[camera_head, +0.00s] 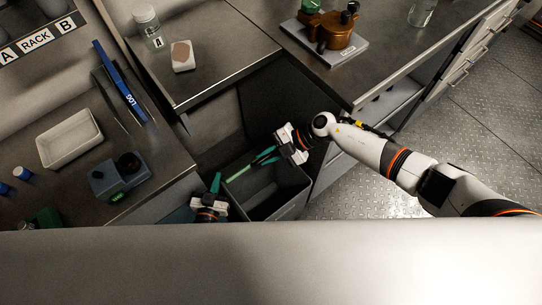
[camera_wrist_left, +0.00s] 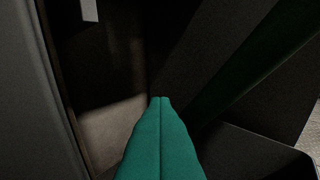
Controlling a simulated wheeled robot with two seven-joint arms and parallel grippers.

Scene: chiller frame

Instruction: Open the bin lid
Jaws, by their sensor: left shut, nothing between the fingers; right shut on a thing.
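A grey bin (camera_head: 289,201) stands in the gap between the counters. Its top shows an open, dark inside. A dark panel (camera_head: 285,95) rises behind it; I cannot tell whether it is the lid or a cabinet wall. My right gripper (camera_head: 262,158) is over the bin's back left rim, shut on a pale green strip (camera_head: 238,173) that points down and left. My left gripper (camera_head: 216,182) is left of the bin with its green fingers pointing up. In the left wrist view its fingers (camera_wrist_left: 161,100) are pressed together and empty, with dark panels around them.
The back counter has a jar (camera_head: 148,26) and a brown-topped block (camera_head: 182,56). A copper vessel (camera_head: 337,32) stands at right. Open floor (camera_head: 350,200) lies right of the bin.

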